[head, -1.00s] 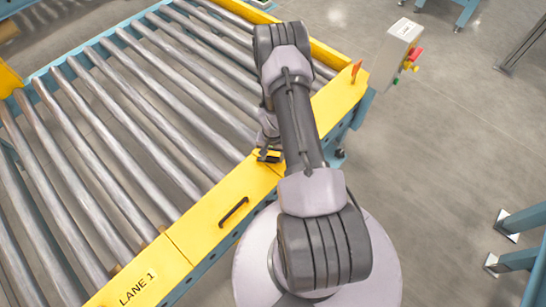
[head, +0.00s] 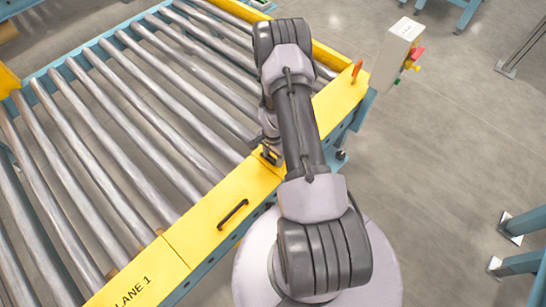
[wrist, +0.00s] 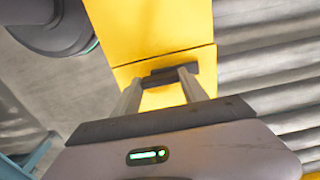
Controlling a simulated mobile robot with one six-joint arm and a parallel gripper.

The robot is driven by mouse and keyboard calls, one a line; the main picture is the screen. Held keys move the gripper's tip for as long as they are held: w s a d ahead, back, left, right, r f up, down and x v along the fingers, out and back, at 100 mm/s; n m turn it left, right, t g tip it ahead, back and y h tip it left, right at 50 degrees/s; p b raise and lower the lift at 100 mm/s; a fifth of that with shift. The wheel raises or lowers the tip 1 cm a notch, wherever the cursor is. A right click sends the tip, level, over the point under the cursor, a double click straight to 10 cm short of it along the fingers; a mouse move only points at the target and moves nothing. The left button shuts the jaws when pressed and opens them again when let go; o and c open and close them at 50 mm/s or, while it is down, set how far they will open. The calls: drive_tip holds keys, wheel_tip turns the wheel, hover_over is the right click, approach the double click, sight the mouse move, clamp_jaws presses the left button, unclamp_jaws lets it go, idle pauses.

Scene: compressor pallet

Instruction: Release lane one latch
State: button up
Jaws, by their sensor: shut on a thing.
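My gripper (wrist: 160,84) is shut on a small dark latch handle (wrist: 172,72) on the yellow rail. In the wrist view the handle lies across between the two fingertips. In the head view the dark handle (head: 271,156) shows at the rail's inner edge, beside my arm, which hides most of the gripper. The yellow rail (head: 200,235) runs along the front of the roller lane. Its lower left end carries a "LANE 1" label (head: 133,291).
A black pull handle (head: 232,214) sits lower left on the rail. An orange lever (head: 357,70) stands near its upper right end, by a grey control box (head: 396,52) with coloured buttons. Bare rollers (head: 130,140) fill the left. The floor at right is mostly clear.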

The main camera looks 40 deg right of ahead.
idle(0.4)
drive_tip(key=o, duration=1.4)
wheel_tip(320, 180, up, 18)
drive_tip(key=p, duration=0.6)
drive_tip(key=shift+f+p, duration=0.25)
drive_tip(key=shift+p, duration=0.05)
